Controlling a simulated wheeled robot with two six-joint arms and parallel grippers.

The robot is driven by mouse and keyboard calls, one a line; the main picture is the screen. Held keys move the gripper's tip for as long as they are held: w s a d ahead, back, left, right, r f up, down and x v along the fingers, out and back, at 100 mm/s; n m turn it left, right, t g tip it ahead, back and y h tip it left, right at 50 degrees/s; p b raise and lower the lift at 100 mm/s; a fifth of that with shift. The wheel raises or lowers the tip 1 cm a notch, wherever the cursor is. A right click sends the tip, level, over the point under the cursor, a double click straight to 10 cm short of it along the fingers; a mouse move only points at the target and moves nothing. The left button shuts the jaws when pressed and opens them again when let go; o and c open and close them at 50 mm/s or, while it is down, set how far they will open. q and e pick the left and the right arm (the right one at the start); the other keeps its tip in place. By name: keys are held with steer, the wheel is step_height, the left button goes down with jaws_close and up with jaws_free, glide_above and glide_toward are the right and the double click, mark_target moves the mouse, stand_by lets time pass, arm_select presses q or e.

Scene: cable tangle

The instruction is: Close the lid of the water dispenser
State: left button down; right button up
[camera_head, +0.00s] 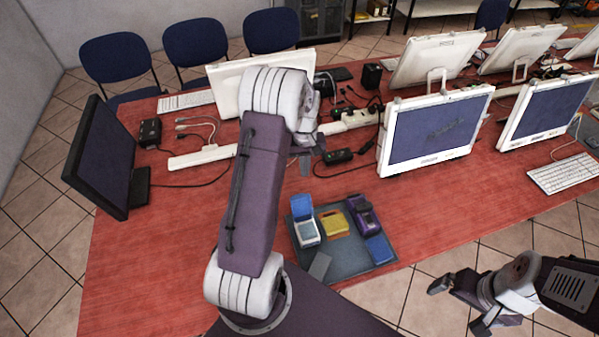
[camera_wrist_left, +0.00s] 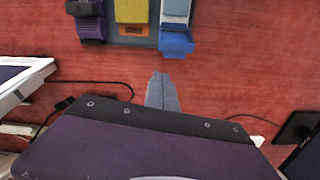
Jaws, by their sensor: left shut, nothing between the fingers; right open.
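A dark grey tray (camera_head: 345,263) near the table's front edge holds small box-like units. A white and blue unit (camera_head: 307,233) has a blue lid (camera_head: 301,207) standing open at its far side; the lid also shows in the left wrist view (camera_wrist_left: 176,40). Beside it are a yellow unit (camera_head: 335,223) and a purple unit (camera_head: 361,214) with a blue flap (camera_head: 379,249) in front. I cannot tell for certain which is the water dispenser. My left gripper (camera_head: 308,163) is shut and empty beyond the open lid, apart from it; its fingers (camera_wrist_left: 161,78) point toward the tray. My right gripper (camera_head: 460,304) is open, off the table's front edge.
A monitor (camera_head: 432,130) stands right of my left gripper, with a black adapter (camera_head: 338,156) and cables behind the tray. A dark monitor (camera_head: 104,155) stands at the left. The red tabletop (camera_head: 165,240) is clear left of the tray.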

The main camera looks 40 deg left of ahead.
mark_target(301, 206)
arm_select(q)
steer(key=a+n, duration=0.2)
steer(key=a, duration=0.2)
step_height(301, 206, down, 9)
steer(key=s+d+p, duration=0.2)
steer(key=p, duration=0.2)
steer(key=shift+d+r, duration=0.15)
steer(key=shift+d, duration=0.25)
arm_select(e)
steer(key=r, duration=0.3)
steer(key=s+r, duration=0.1)
steer(key=r, duration=0.1)
steer(key=shift+r, duration=0.3)
arm_select(q)
steer(key=shift+w, duration=0.1)
